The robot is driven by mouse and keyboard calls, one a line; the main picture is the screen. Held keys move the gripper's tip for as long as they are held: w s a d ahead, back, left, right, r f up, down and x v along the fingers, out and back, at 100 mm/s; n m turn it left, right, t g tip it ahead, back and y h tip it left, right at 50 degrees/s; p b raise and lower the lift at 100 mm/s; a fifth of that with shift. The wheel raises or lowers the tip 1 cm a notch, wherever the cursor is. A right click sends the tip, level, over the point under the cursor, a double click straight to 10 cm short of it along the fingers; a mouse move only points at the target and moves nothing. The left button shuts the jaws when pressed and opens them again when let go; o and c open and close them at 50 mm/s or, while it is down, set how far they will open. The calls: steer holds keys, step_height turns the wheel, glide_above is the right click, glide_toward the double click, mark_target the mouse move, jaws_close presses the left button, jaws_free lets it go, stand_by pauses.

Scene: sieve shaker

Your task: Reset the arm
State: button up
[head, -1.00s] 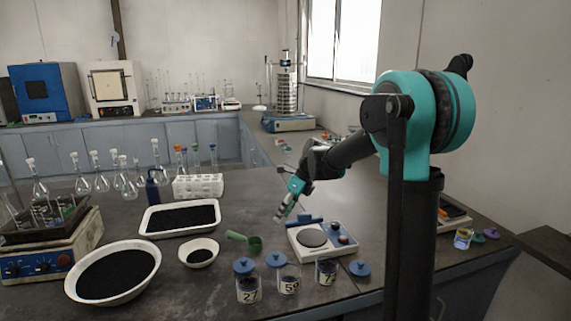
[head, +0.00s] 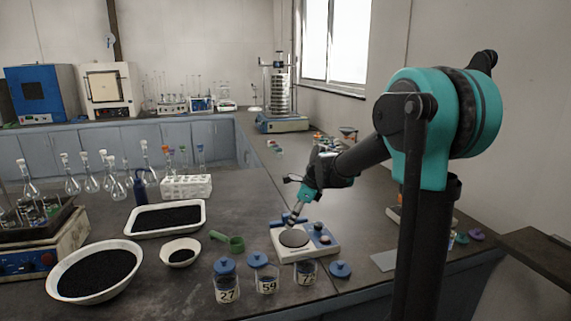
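My gripper (head: 291,217) is at the end of my teal and black arm, over the back edge of the small balance (head: 322,251). It is small in the head view, and I cannot tell whether its fingers are open or shut. No held object can be made out. The balance has a round dark pan (head: 293,238) and stands on the dark bench. The sieve shaker (head: 281,122), with its stack of metal sieves, stands at the back near the window.
Jars 27 (head: 227,284), 59 (head: 263,274) and a third jar (head: 305,273) stand in front of the balance. A blue lid (head: 340,269) lies right of them. A green scoop (head: 232,242), a small bowl (head: 181,252), a large bowl (head: 60,293) and a white tray (head: 135,227) are left.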

steer(key=s+d+f+n+t+h, duration=0.1)
steer(key=s+d+n+t, duration=0.1)
steer(key=s+d+n, duration=0.2)
steer(key=s+d+f+n+t+h, duration=0.1)
steer(key=s+d+f+n+h, duration=0.1)
steer(key=s+d+n, duration=0.2)
steer(key=s+d+f+n+t+h, duration=0.1)
steer(key=s+d+n, duration=0.3)
steer(key=d+n, duration=0.4)
steer(key=shift+s+d+f+n+t, duration=0.15)
steer(key=shift+n+t, duration=0.25)
steer(key=shift+n, duration=0.8)
steer(key=shift+s+d+f+n+t, duration=0.15)
steer(key=shift+n+t, duration=0.25)
steer(key=shift+n, duration=0.8)
steer(key=s+f+g, duration=0.2)
steer(key=s+f, duration=0.4)
steer(key=s, duration=0.5)
steer(key=shift+f, duration=0.2)
steer(key=shift+s+a, duration=0.1)
